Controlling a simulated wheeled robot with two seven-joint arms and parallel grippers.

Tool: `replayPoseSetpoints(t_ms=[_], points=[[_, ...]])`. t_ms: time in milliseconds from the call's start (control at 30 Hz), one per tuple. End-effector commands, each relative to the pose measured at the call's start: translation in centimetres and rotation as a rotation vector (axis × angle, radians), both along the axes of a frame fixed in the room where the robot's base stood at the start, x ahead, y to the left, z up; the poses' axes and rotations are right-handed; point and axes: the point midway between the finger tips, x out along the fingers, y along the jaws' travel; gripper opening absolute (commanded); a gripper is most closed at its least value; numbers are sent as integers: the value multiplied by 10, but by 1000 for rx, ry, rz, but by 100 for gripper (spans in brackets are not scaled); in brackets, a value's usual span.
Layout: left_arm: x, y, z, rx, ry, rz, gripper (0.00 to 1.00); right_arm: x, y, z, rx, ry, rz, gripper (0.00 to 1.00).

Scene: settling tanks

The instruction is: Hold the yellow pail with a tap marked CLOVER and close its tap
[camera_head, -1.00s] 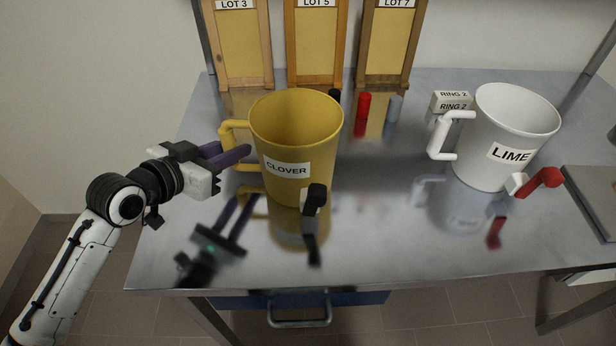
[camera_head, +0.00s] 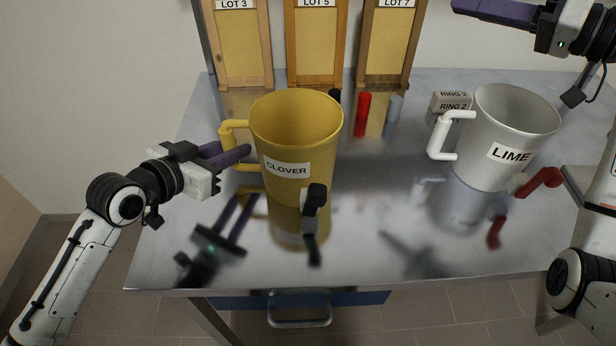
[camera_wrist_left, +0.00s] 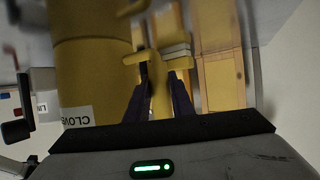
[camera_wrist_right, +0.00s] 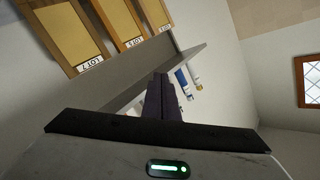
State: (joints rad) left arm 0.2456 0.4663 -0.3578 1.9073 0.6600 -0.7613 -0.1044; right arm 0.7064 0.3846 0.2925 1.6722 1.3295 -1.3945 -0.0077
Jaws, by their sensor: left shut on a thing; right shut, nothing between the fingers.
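The yellow pail (camera_head: 308,150) marked CLOVER stands upright on the steel table. Its handle (camera_head: 226,132) is on its left side. Its tap, with a black lever (camera_head: 316,196), is low on the front right. My left gripper (camera_head: 236,154) is shut on the handle; in the left wrist view the purple fingers (camera_wrist_left: 160,98) lie on both sides of the yellow handle bar. My right gripper (camera_head: 484,10) is shut and empty, high at the upper right, above and behind the white pail. In the right wrist view its fingers (camera_wrist_right: 160,95) are together.
A white pail (camera_head: 490,150) marked LIME, with a red tap lever (camera_head: 542,182), stands at the right. A RING 2 block (camera_head: 452,102), red cylinder (camera_head: 363,102) and grey cylinder (camera_head: 394,104) stand behind. Wooden LOT frames (camera_head: 316,50) line the back. The front middle is clear.

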Motion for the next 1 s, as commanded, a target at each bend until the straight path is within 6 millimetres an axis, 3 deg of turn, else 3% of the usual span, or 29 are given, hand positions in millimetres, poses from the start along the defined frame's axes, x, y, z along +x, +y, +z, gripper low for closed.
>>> replayPoseSetpoints(t_ms=[33, 200, 400, 533, 700, 1000], points=[[0, 0, 0, 0, 0, 1, 0, -7, 35, 9, -77, -25, 83, 0], [0, 0, 0, 0, 0, 1, 0, -43, 134, 8, -339, -84, 342, 0], [0, 0, 0, 0, 0, 1, 0, -99, 212, -24, -663, -136, 627, 0], [0, 0, 0, 0, 0, 1, 0, -132, 236, -52, -852, -150, 781, 0], [0, 0, 0, 0, 0, 1, 0, -160, 244, -82, -1023, -149, 915, 0], [0, 0, 0, 0, 0, 0, 0, -172, 244, -97, -1102, -142, 977, 0]])
